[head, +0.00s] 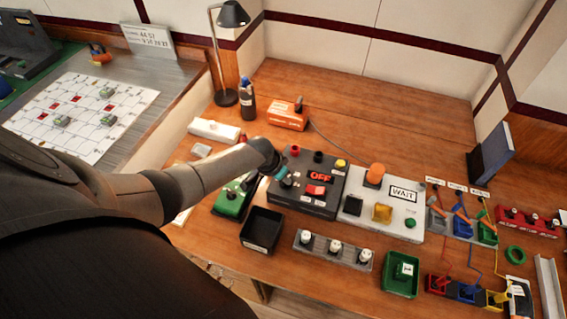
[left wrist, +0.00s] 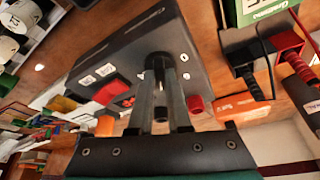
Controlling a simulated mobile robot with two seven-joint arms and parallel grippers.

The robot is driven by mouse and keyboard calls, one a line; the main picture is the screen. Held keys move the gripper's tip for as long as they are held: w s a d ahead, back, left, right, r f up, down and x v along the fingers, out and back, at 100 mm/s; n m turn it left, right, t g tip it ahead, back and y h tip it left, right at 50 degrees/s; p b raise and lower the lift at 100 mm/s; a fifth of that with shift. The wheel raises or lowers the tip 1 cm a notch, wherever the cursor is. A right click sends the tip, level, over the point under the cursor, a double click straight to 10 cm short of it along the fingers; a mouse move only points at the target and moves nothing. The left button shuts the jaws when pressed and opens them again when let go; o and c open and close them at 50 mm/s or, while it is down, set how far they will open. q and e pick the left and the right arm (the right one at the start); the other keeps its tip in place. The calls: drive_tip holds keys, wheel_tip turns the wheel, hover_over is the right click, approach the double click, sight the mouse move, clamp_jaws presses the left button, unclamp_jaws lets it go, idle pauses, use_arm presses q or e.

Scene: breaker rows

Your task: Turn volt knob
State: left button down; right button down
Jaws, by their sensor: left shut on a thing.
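A dark power box (head: 325,205) on the wooden bench has a red display reading OFF, a red rocker switch (head: 316,190) and coloured terminals. My left gripper (head: 286,181) is at the left part of its face. In the left wrist view, my left gripper (left wrist: 158,96) is shut on a dark round knob (left wrist: 158,62) on the face of the box (left wrist: 125,50). The fingers hide part of the knob, and its marking cannot be read. In the head view the gripper mostly covers the knob. My right gripper is in neither view.
A white WAIT panel (head: 394,195) stands right of the box. A black tray (head: 262,229) and a strip of white knobs (head: 333,250) lie in front. An orange device (head: 287,116), a bottle (head: 247,102) and a lamp (head: 226,96) are behind.

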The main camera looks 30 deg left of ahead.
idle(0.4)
use_arm(q)
drive_tip(key=c, duration=0.9)
unclamp_jaws()
drive_tip(key=shift+o, duration=0.2)
drive_tip(key=shift+s+r+p, duration=0.2)
drive_tip(key=shift+r+p, duration=0.15)
drive_tip(key=shift+r, duration=0.25)
drive_tip(key=p+v, duration=0.4)
drive_tip(key=v, duration=1)
